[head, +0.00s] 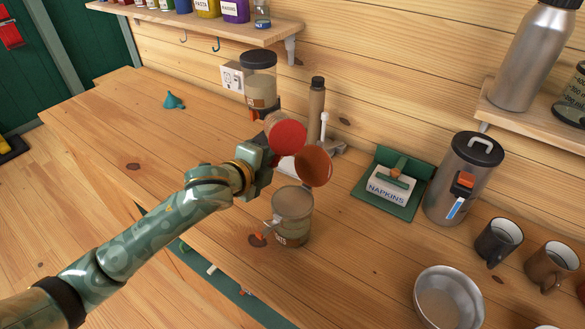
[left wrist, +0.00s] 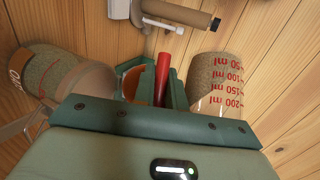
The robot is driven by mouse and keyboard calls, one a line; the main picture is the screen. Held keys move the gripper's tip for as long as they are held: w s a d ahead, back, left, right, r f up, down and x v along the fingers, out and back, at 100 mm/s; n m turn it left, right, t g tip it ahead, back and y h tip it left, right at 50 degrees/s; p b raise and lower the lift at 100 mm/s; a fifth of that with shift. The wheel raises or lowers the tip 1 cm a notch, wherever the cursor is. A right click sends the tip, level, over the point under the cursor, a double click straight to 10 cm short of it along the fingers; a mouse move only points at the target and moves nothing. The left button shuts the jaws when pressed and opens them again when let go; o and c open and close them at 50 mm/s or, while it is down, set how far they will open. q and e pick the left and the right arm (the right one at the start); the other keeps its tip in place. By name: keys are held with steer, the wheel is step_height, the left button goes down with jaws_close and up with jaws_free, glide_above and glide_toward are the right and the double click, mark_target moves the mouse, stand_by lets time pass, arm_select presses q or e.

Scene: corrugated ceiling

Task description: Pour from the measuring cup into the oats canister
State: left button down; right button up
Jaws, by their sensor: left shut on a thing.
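My left gripper (head: 268,158) is shut on the red handle (left wrist: 162,80) of the measuring cup. The cup, with red ml marks and light-brown contents, shows in the left wrist view (left wrist: 216,82). In the head view I see the cup's red round face (head: 287,137); beside it is an orange-brown disc (head: 313,165) I cannot place for certain. The oats canister (head: 292,215) stands upright on the counter just below and in front of the gripper; in the left wrist view it is at the left edge (left wrist: 50,75). My right gripper is out of view.
A black-lidded jar (head: 258,82) and a brown bottle (head: 316,100) stand behind the gripper. A napkin holder (head: 391,190), a steel canister (head: 462,180), mugs (head: 498,243) and a metal bowl (head: 448,300) stand to the right. The counter's left side is mostly clear, with a teal funnel (head: 173,100).

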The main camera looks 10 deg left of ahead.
arm_select(q)
steer(key=shift+s+d+r+m+t, duration=0.2)
steer(key=shift+m+t, duration=0.1)
steer(key=shift+t, duration=0.1)
steer(key=shift+w+a+m+t+b, duration=0.15)
steer(key=shift+m+t+b, duration=0.15)
steer(key=shift+b, duration=0.2)
stand_by(0.5)
steer(key=shift+w+a+r+m+t+b, duration=0.15)
steer(key=shift+r+m+t+b, duration=0.4)
steer(key=shift+t+b, duration=0.5)
stand_by(0.9)
steer(key=shift+w+r+m+t+b, duration=0.1)
steer(key=shift+r+m+t+b, duration=0.1)
steer(key=shift+m+t+b, duration=0.5)
steer(key=shift+w+r+m+t+b, duration=0.1)
steer(key=shift+r+m+t+b, duration=0.2)
steer(key=shift+b, duration=0.55)
stand_by(0.7)
steer(key=shift+r+m+t+h+b, duration=0.45)
steer(key=shift+m+t+h+b, duration=0.45)
steer(key=shift+b, duration=0.7)
stand_by(0.5)
